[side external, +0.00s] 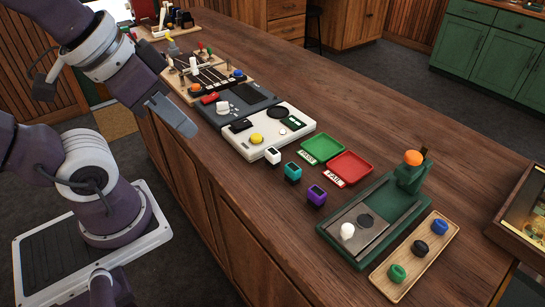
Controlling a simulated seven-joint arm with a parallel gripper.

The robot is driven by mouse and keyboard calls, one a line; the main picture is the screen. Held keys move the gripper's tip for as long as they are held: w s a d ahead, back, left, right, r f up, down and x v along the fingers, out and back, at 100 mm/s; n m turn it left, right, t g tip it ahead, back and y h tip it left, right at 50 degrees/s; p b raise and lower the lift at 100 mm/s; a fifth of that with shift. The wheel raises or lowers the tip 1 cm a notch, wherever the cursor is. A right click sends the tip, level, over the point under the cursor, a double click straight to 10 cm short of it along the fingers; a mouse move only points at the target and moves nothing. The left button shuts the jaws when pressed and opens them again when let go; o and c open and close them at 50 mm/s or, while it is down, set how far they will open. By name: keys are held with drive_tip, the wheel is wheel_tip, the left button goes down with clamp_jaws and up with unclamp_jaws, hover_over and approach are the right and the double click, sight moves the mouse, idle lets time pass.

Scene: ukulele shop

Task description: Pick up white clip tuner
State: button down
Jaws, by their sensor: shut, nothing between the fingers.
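The white clip tuner (273,156) is a small white block with a dark face.
A white device with a yellow button (256,138) lies behind the tuner. A green tray (322,148) and a red tray (350,167) lie to its right. A dark green fixture (410,178) and a wooden tray (433,258) stand further right. The counter's front strip is clear.

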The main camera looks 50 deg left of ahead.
drive_tip(key=c, duration=2.1)
unclamp_jaws()
drive_tip(key=o, duration=0.9)
drive_tip(key=m+g, duration=0.6)
drive_tip(key=m, duration=1.2)
hover_over(274, 152)
drive_tip(key=a, duration=0.1)
drive_tip(key=f, duration=1)
drive_tip(key=shift+s+f, duration=0.35)
drive_tip(key=f, duration=0.4)
drive_tip(key=d+f, duration=0.1)
drive_tip(key=f, duration=0.1)
drive_tip(key=shift+w+f, duration=0.3)
drive_tip(key=shift+w, duration=0.05)
drive_tip(key=shift+c, duration=0.4)
